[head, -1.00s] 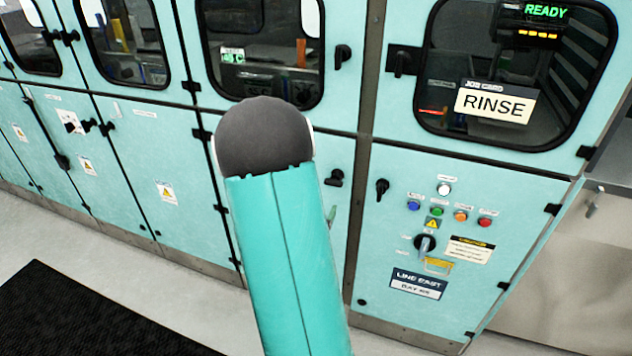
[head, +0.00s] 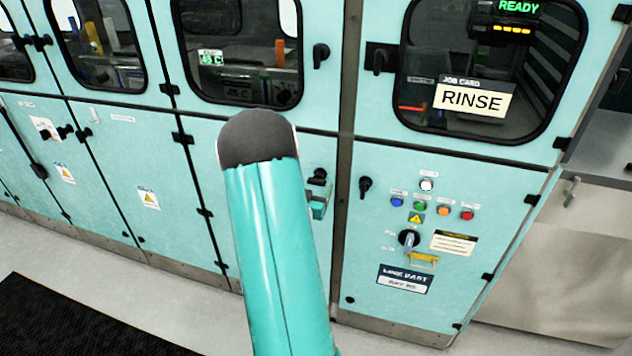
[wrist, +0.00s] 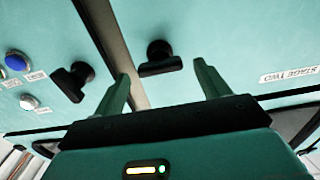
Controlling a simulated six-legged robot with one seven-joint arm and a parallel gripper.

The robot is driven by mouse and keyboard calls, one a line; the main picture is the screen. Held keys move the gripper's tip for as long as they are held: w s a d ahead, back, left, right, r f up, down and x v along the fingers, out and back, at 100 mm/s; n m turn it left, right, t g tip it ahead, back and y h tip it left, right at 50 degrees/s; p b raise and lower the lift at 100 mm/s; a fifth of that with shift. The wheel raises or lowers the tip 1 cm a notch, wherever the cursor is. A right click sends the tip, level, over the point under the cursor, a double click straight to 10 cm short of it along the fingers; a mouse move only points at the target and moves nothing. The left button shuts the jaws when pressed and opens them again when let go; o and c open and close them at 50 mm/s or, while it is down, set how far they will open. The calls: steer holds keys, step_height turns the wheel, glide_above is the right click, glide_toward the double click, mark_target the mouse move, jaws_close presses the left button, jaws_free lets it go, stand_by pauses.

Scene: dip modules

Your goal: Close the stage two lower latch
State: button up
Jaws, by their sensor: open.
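The stage two lower latch (wrist: 158,58) is a black handle on a round base on the teal door. Its handle lies roughly crosswise in the wrist view. My gripper (wrist: 162,71) is open, with one teal finger to each side of the latch and no clear contact. In the head view the latch (head: 319,177) shows just right of my arm, with part of my gripper (head: 318,207) right below it. My forearm hides much of this door in the head view.
A similar black latch (wrist: 73,82) sits on the neighbouring control panel, left of my gripper in the wrist view. That panel carries coloured buttons (head: 420,206) and a rotary switch (head: 408,239). A black mat (head: 70,320) lies on the floor in front.

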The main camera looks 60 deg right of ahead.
mark_target(316, 183)
steer(key=shift+w+d, duration=0.15)
steer(key=shift+d, duration=0.7)
steer(key=shift+w+d, duration=0.1)
steer(key=shift+d, duration=0.7)
steer(key=c, duration=1)
